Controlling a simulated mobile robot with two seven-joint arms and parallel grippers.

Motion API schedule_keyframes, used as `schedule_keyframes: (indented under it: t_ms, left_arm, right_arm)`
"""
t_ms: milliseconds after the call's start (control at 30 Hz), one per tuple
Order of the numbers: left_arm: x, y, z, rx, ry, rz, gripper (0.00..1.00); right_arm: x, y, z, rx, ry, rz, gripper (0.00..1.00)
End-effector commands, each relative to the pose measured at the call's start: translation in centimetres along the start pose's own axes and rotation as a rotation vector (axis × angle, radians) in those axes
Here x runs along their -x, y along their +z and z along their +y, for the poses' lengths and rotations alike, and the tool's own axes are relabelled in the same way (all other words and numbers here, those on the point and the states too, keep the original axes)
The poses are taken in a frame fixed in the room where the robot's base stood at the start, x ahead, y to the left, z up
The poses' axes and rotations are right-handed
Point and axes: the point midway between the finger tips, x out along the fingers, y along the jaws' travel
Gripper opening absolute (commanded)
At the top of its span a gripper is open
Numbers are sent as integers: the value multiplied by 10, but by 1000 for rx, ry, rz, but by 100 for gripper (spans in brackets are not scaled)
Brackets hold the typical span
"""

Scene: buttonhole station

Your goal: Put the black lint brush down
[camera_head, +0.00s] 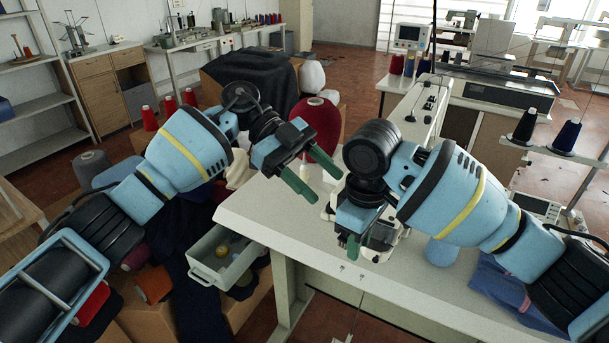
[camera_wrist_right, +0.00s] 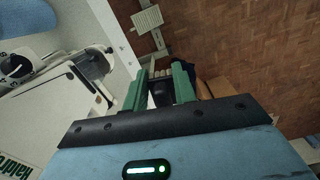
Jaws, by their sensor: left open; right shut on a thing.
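My right gripper (camera_head: 348,246) is low over the front part of the white table (camera_head: 300,235), by the sewing machine. In the right wrist view its green fingers (camera_wrist_right: 160,88) are shut on a dark thing, the black lint brush (camera_wrist_right: 162,95), of which only a small part shows. In the head view the brush cannot be made out behind my right gripper and wrist. In the wrist view the floor shows beyond the fingertips. My left gripper (camera_head: 323,182) is open and empty above the table's back left part.
A white buttonhole machine (camera_head: 425,105) stands on the table, partly hidden by my right arm. A grey open drawer (camera_head: 222,279) with small things hangs left of the table. A red thread cone (camera_head: 318,122) stands behind my left gripper. Blue cloth (camera_head: 500,285) lies at the right.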

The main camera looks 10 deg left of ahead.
Motion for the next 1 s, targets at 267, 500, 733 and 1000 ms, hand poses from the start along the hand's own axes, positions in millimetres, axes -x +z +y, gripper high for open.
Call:
schedule_keyframes:
  t_ms: [267,500,733,1000]
  left_arm:
    - [21,33,-6,158,20,-300,53]
    - [22,36,-6,172,20,-323,53]
    - [1,43,-5,169,22,-321,53]
    - [-42,57,-3,169,24,-318,53]
  right_arm:
    - [0,0,0,0,0,0,6]
    - [0,0,0,0,0,0,6]
    - [0,0,0,0,0,0,6]
    - [0,0,0,0,0,0,6]
